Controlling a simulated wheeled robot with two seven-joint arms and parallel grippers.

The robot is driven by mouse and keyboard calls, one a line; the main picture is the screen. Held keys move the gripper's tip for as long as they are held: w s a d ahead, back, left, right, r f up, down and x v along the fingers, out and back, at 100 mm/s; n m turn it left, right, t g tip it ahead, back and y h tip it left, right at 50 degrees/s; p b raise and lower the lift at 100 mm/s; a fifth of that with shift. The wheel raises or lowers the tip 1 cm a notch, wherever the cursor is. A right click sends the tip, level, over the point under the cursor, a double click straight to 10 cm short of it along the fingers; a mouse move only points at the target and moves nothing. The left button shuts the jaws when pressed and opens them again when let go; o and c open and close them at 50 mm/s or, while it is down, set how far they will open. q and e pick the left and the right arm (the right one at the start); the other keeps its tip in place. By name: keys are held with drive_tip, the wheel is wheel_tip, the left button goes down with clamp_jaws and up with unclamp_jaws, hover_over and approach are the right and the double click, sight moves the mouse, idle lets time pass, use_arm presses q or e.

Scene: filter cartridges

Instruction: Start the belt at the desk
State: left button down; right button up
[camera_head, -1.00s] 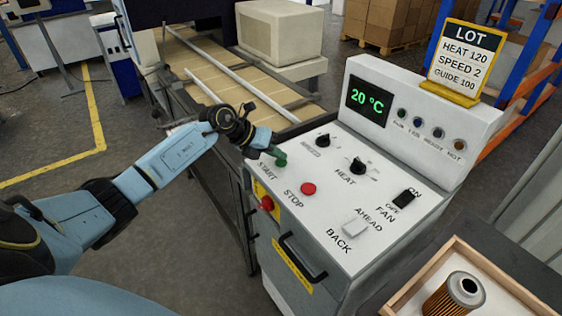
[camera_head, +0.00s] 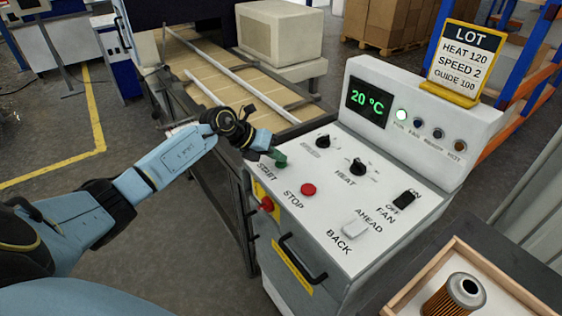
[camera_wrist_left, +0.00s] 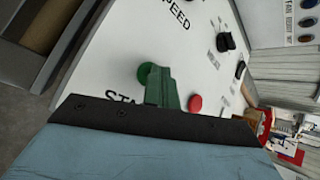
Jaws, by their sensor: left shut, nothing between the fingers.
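The white control desk (camera_head: 370,205) carries a green START button (camera_wrist_left: 145,72), clear in the left wrist view and mostly hidden by my fingers in the head view. My left gripper (camera_head: 280,159) is shut and empty, its green fingertips (camera_wrist_left: 165,85) at the START button. They look to be touching it or right beside it. The belt (camera_head: 205,75) lies behind the desk. My right gripper is not in view.
A red STOP button (camera_head: 308,190) sits close to the START button. A red knob (camera_head: 266,204) is on the desk's front. The display (camera_head: 367,102) reads 20 °C. A lot sign (camera_head: 463,62) stands on top. A filter cartridge (camera_head: 455,297) stands in a tray at lower right.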

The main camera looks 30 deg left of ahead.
sight(277, 164)
use_arm(q)
drive_tip(key=shift+r+p, duration=0.5)
drive_tip(key=shift+r, duration=0.2)
wheel_tip(277, 164, up, 5)
drive_tip(key=p, duration=0.4)
idle(0.6)
